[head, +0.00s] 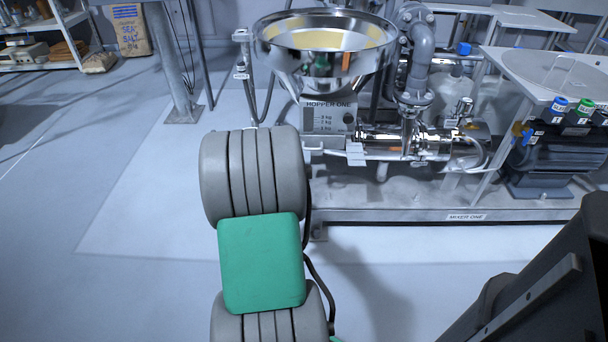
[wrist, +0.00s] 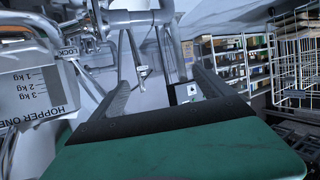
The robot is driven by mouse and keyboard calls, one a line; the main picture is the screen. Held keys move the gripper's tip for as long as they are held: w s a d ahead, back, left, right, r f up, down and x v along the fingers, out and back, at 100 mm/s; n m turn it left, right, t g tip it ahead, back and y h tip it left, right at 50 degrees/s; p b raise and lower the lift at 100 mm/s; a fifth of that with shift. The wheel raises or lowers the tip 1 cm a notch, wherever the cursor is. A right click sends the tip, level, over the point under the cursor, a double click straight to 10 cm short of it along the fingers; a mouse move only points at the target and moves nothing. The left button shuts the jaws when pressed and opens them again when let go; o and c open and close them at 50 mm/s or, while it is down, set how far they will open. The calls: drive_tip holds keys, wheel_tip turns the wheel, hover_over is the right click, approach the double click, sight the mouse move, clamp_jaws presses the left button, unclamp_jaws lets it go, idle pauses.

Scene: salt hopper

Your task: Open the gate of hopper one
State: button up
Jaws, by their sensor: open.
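Hopper one (head: 325,62) is a shiny metal funnel with yellowish material inside, at the top middle of the head view. Its plate (head: 328,116) reads HOPPER ONE with kg marks. My arm hides the gripper in the head view.
Metal pipework and a base frame labelled MIXER ONE (head: 466,217) stand below and right of the hopper. A grey table (head: 560,75) with coloured-capped items is at the right. A steel post (head: 172,65) and shelf (head: 40,30) stand at the left. The left floor is clear.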

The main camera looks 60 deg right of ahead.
drive_tip(key=s+d+f+m+h+b, duration=0.2)
drive_tip(key=s+d+f+h+b, duration=0.1)
drive_tip(key=s+d+f, duration=0.5)
drive_tip(key=m+g+h+b, duration=0.3)
drive_tip(key=h, duration=0.1)
approach(313, 149)
drive_tip(key=x, duration=0.3)
drive_tip(key=b+x, duration=0.2)
drive_tip(key=x, duration=0.5)
drive_tip(key=shift+w+d+f, duration=0.15)
drive_tip(key=shift+d+f, duration=0.05)
